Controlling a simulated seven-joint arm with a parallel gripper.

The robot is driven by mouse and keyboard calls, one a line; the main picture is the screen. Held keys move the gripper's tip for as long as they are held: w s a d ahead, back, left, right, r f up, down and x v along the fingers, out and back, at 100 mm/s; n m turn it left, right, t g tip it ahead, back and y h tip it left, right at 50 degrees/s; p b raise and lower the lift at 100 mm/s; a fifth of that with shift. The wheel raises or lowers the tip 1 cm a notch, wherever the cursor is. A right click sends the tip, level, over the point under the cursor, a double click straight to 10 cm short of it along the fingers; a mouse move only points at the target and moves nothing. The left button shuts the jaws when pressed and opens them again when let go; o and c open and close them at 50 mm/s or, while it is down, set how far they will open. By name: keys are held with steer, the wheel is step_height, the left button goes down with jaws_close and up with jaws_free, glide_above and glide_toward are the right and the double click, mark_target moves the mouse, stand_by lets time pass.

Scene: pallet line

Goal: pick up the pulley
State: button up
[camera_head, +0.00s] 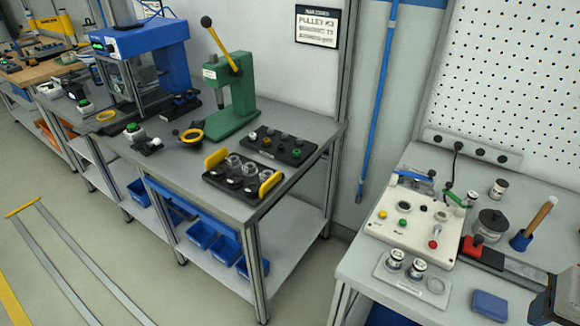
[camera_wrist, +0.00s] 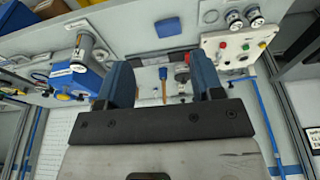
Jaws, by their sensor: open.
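A dark grey round part with a small hub on top (camera_head: 491,223), perhaps the pulley, stands on the right bench behind a red piece (camera_head: 479,246). I cannot confirm that it is the pulley. Two silver and dark round parts (camera_head: 418,268) sit on a light plate (camera_head: 408,287) and also show in the wrist view (camera_wrist: 255,17). My gripper (camera_wrist: 163,82) shows in the wrist view with its two blue fingers apart and nothing held between them. It is above the right bench.
A white button panel (camera_head: 407,234), a wooden-handled tool in a blue holder (camera_head: 530,225) and a blue block (camera_head: 490,304) crowd the right bench. A blue machine (camera_wrist: 75,80) stands at the left in the wrist view. The left bench (camera_head: 290,120) holds a black yellow-handled tray (camera_head: 228,187).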

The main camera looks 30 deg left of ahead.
steer(key=w+a+r+n, duration=0.2)
steer(key=w+a+n, duration=0.4)
steer(key=w+a, duration=0.9)
steer(key=w+a+f+n+g, duration=0.1)
steer(key=w+a+f+n, duration=0.1)
steer(key=w+a, duration=0.55)
steer(key=n+g, duration=0.2)
steer(key=n, duration=0.8)
glide_above(252, 188)
steer(key=f, duration=1.8)
steer(key=shift+w+d+f, duration=0.15)
steer(key=shift+d+f, duration=0.15)
steer(key=shift+d, duration=0.05)
steer(key=shift+a+f, duration=0.2)
steer(key=shift+a, duration=0.05)
